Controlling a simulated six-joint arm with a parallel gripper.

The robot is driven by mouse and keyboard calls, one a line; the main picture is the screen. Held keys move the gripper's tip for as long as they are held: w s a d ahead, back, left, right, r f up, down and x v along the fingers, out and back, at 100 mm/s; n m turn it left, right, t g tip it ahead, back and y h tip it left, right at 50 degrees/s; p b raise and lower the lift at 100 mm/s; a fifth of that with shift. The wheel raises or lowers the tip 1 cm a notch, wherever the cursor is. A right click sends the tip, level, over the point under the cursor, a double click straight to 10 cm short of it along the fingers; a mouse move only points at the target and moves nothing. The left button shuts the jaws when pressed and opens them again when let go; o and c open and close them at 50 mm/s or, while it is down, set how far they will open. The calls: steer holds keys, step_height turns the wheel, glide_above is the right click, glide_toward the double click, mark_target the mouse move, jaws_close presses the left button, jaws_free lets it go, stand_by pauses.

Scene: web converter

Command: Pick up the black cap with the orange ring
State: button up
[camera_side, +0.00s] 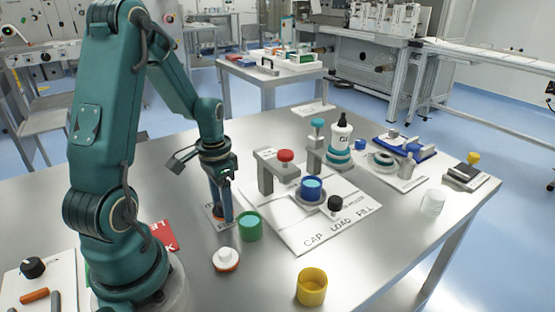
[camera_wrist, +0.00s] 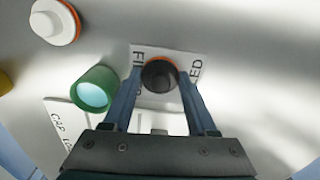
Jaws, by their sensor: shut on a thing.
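The black cap with the orange ring (camera_wrist: 159,77) is between my two blue fingertips in the wrist view. Its dark top faces the camera, and a thin orange edge shows along its upper side. My gripper (camera_wrist: 160,74) is shut on it, one finger on each side. Below and around the cap is a white card (camera_wrist: 148,57) with partly hidden lettering. In the side view my gripper (camera_side: 222,216) points down at the same card (camera_side: 211,211), close to the table top. The fingers mostly hide the cap there, so any gap beneath it cannot be told.
A green cup (camera_side: 249,226) stands just right of my gripper. A white cap with an orange ring (camera_side: 226,260) and a yellow cup (camera_side: 312,287) are nearer the camera.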

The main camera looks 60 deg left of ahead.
mark_target(221, 204)
steer(key=shift+r, duration=0.1)
step_height(221, 204, up, 8)
steer(key=shift+r, duration=0.25)
steer(key=w+r, duration=0.2)
steer(key=w, duration=0.1)
steer(key=w+a+r+m, duration=0.1)
steer(key=w+r, duration=0.1)
steer(key=w, duration=0.2)
steer(key=w+r+m, duration=0.1)
steer(key=w+r, duration=0.2)
steer(key=shift+w+a, duration=0.25)
steer(key=shift+w, duration=0.05)
steer(key=shift+w+d+f+m, duration=0.65)
steer(key=shift+w+d+f, duration=0.75)
steer(key=shift+f, duration=0.2)
steer(key=shift+w+d+f+m, duration=0.7)
steer(key=shift+w+d+f, duration=0.6)
steer(key=shift+w+f, duration=0.3)
steer(key=shift+w+d+f+m, duration=0.65)
steer(key=shift+w+d+f, duration=0.75)
steer(key=shift+f, duration=0.2)
steer(key=shift+f, duration=0.45)
